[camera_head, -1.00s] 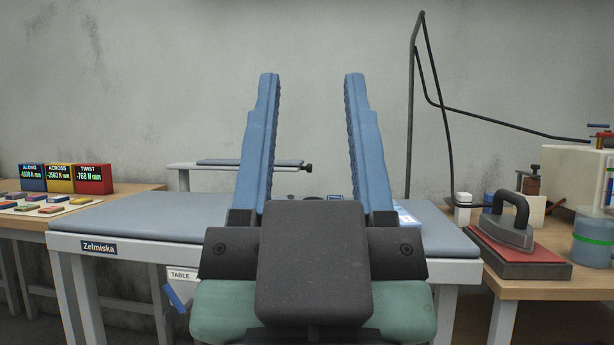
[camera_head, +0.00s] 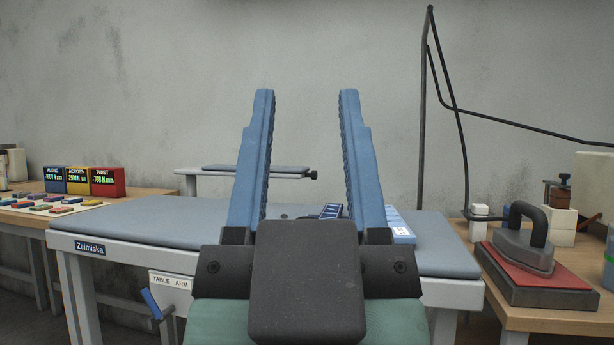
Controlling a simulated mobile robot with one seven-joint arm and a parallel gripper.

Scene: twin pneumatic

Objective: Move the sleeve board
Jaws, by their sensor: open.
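The sleeve board (camera_head: 255,169) is a narrow grey-blue padded board on a pale arm behind the ironing table. A dark knob (camera_head: 313,175) sits at its right end. My gripper (camera_head: 306,95) is open, with two blue fingers pointing up and forward in the picture and nothing between them. The board shows behind and between the fingers, apart from them as far as I can tell. The left finger covers part of the board. The padded Zelmiska table (camera_head: 140,222) lies below, its middle hidden by my gripper.
A blue lever (camera_head: 151,303) hangs by a TABLE ARM label at the table's front. An iron (camera_head: 525,245) rests on a red pad at right, near a dark stand and cable (camera_head: 425,110). Coloured readout boxes (camera_head: 80,181) and blocks stand on the left bench.

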